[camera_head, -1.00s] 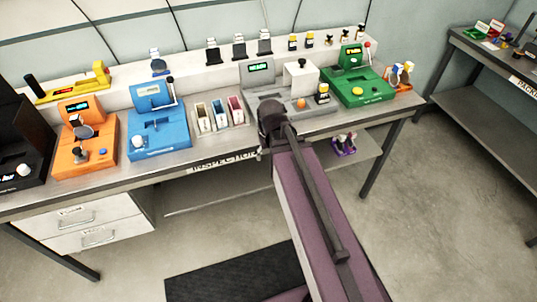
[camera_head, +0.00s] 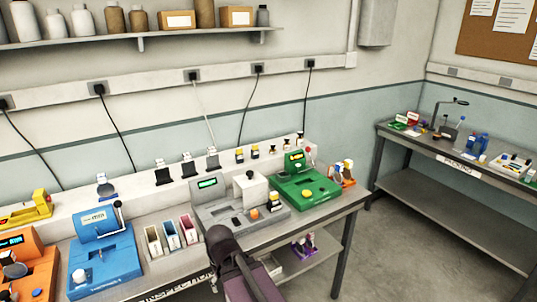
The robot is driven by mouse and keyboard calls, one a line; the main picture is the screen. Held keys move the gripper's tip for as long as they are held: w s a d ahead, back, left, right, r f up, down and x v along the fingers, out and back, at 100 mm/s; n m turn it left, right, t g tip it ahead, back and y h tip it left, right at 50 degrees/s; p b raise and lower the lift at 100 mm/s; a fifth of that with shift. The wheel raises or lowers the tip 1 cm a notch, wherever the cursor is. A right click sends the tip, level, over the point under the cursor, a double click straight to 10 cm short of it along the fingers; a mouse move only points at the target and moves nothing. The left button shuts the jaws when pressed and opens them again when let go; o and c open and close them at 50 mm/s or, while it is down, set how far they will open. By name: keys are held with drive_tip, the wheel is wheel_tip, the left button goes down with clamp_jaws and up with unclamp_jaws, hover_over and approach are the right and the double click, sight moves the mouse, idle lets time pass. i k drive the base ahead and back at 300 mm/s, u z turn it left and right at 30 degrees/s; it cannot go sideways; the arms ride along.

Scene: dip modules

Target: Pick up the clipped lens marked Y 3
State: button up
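I cannot pick out a clipped lens marked Y 3; no such marking is readable at this size. An orange holder with several white and dark-topped pieces (camera_head: 343,173) sits at the right end of the bench. A purple holder with small pieces (camera_head: 303,246) is on the lower shelf. My arm shows at the bottom centre, in front of the bench, but my gripper is not visible.
The inspection bench (camera_head: 328,207) carries orange, blue, grey (camera_head: 212,215) and green (camera_head: 305,190) machines, with coloured bins (camera_head: 172,236) between blue and grey. A packing table (camera_head: 400,137) stands at the right with racks and a lamp. Open floor (camera_head: 400,250) lies between them.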

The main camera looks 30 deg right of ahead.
sight(338, 177)
drive_tip(key=z, duration=1.2)
drive_tip(key=k, duration=0.65)
drive_tip(key=z, duration=0.45)
drive_tip(key=i, duration=1.55)
drive_tip(key=u, duration=0.35)
